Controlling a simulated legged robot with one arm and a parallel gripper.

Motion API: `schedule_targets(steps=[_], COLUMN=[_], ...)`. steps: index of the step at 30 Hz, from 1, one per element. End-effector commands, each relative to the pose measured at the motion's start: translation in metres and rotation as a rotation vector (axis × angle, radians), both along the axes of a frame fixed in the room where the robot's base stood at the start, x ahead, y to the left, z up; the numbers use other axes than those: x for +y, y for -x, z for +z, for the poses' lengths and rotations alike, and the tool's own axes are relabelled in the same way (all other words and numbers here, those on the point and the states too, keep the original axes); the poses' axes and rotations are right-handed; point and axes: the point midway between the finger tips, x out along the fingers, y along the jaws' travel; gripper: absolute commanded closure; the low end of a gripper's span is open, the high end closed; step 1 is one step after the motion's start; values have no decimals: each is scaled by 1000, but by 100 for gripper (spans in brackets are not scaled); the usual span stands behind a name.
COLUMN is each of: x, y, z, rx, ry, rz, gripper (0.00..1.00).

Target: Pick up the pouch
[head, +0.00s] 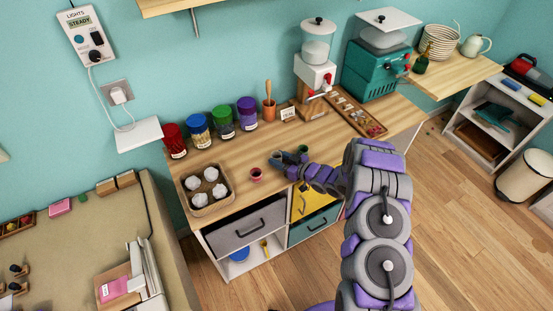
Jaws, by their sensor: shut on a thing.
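My arm reaches over the front of the wooden counter (225,150) from the right. My gripper (286,159) is small and dark at the counter's front part, just right of a small red cup (256,174). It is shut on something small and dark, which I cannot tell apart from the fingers. I cannot make out a pouch for certain in this view. My wrist and forearm hide part of the counter's front edge and of the cabinet below.
A tray of white round things (207,204) stands left of the cup. Several coloured jars (223,119) line the back. A white-and-clear dispenser (316,72) and a teal machine (372,68) stand to the right. Drawers (246,226) and a yellow door (301,206) are below.

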Motion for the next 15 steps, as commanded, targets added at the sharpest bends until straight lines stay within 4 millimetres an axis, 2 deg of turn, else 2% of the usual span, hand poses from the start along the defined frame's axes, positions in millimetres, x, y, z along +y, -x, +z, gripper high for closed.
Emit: schedule_targets(steps=[8,15], x=[0,-1], y=[0,0], z=[5,33], rx=[0,-1], ry=[0,1], rz=[0,0], gripper=[85,85])
